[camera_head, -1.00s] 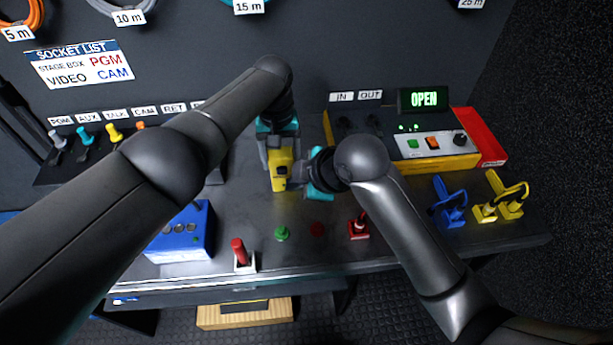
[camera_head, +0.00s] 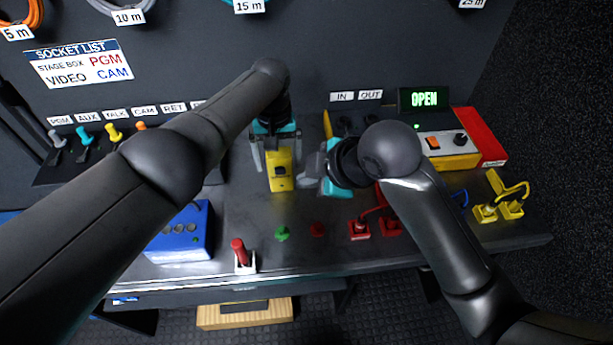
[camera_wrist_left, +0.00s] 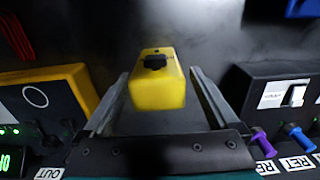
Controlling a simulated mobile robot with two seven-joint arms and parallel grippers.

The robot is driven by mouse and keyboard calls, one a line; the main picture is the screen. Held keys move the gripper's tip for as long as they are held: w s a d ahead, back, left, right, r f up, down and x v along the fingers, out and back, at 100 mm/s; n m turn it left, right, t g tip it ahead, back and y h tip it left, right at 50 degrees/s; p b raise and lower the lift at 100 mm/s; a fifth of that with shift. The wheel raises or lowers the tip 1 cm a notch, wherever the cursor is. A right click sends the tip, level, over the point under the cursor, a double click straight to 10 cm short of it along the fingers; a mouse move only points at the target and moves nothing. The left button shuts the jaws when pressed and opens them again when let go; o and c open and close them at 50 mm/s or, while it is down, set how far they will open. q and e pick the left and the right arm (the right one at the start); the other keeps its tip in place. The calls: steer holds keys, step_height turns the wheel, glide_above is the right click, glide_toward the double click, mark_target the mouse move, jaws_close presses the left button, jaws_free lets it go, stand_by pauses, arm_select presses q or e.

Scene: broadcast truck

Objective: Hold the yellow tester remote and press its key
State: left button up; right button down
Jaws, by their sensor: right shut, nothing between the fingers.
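The yellow tester remote (camera_head: 280,181) is above the middle of the desk, between the fingers of my left gripper (camera_head: 278,160). Its black key shows in the left wrist view, on the remote's yellow body (camera_wrist_left: 158,93). In that view, the left gripper's fingers (camera_wrist_left: 160,90) stand apart on both sides of the remote, with a gap on each side. I cannot tell whether the remote rests on the desk. My right gripper (camera_head: 309,166) is shut and empty, just right of the remote, its fingers pointing left towards it and apart from it.
A blue box (camera_head: 181,238) and a red-handled lever (camera_head: 239,252) stand at the front left. Green (camera_head: 282,234) and red (camera_head: 317,230) buttons lie in front of the remote. Red, blue and yellow (camera_head: 511,208) plugs stand at right, near a switch panel (camera_head: 458,160) with an OPEN sign (camera_head: 424,98).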

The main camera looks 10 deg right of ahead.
arm_select(q)
steer(key=shift+o, duration=0.2)
steer(key=shift+d+r, duration=0.15)
steer(key=shift+d, duration=0.05)
steer(key=shift+r, duration=0.1)
steer(key=shift+r, duration=0.5)
step_height(320, 180, up, 11)
steer(key=shift+f, duration=0.1)
